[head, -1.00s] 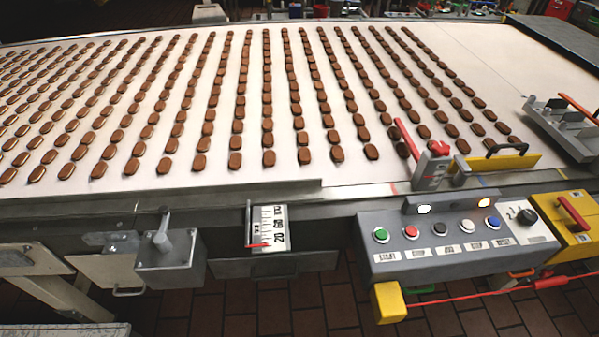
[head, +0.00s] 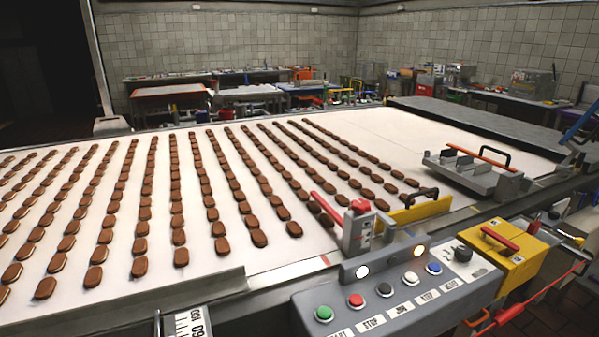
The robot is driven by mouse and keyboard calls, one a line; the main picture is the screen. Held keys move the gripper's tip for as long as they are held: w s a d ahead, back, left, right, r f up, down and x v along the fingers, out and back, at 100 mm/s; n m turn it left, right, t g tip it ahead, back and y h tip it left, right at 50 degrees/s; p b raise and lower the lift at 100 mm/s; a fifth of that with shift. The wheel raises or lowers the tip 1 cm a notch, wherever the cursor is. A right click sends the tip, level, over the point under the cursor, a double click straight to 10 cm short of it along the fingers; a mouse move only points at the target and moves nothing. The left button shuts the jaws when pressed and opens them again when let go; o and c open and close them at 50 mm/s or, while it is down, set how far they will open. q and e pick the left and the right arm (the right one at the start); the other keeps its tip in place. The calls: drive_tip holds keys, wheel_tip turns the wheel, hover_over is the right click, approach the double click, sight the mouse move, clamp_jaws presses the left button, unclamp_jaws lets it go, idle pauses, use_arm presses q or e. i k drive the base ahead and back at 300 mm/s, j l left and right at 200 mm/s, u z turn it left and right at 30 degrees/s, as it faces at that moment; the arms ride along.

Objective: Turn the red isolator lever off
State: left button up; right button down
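A red lever (head: 500,238) lies across the top of a yellow box (head: 518,258) at the right end of the grey control panel. It looks like the isolator lever, but I cannot read any label on it. A second red lever (head: 326,206) sticks up at a tilt from a grey block (head: 357,232) at the conveyor's near edge. Neither of my grippers is in view.
The control panel (head: 400,308) has several coloured buttons, a black knob (head: 463,254) and two lit lamps. Rows of brown biscuits cover the white conveyor (head: 385,135). A red cord (head: 552,284) runs right of the yellow box. Workbenches stand behind.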

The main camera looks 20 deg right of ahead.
sight(485, 230)
drive_tip(key=z, duration=1.9)
drive_tip(key=i+l+z, duration=0.1)
drive_tip(key=i+l, duration=0.1)
drive_tip(key=i, duration=0.1)
